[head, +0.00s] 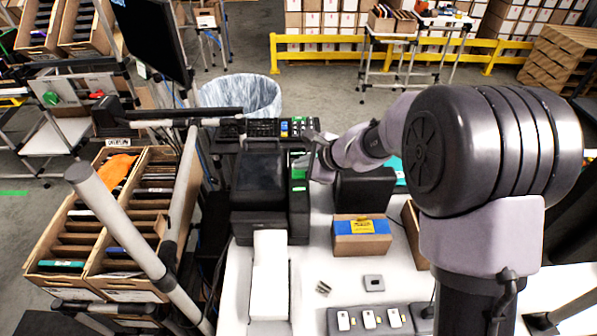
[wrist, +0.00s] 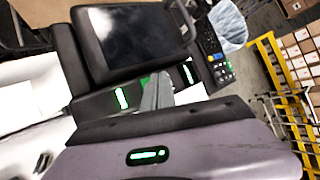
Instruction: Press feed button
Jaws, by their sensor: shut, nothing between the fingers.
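A black machine with a dark top panel (head: 250,205) stands on the white table; it fills the upper left of the wrist view (wrist: 130,40). Its narrow side strip carries a green-lit mark (wrist: 122,98) and a second green-lit mark (wrist: 188,73). Green also shows on the strip in the head view (head: 299,173). I cannot tell which mark is the feed button. My gripper (head: 311,163) is shut and empty, over this strip. In the wrist view its grey fingers (wrist: 158,92) sit between the two marks and hide part of the strip. Contact cannot be told.
A keyboard (head: 262,128) lies behind the machine. A second black device (head: 364,190) and a blue-and-brown box (head: 361,236) stand to the right. White paper (head: 269,275) lies in front. Cartons (head: 70,245) and a slanted rail (head: 128,232) are at left.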

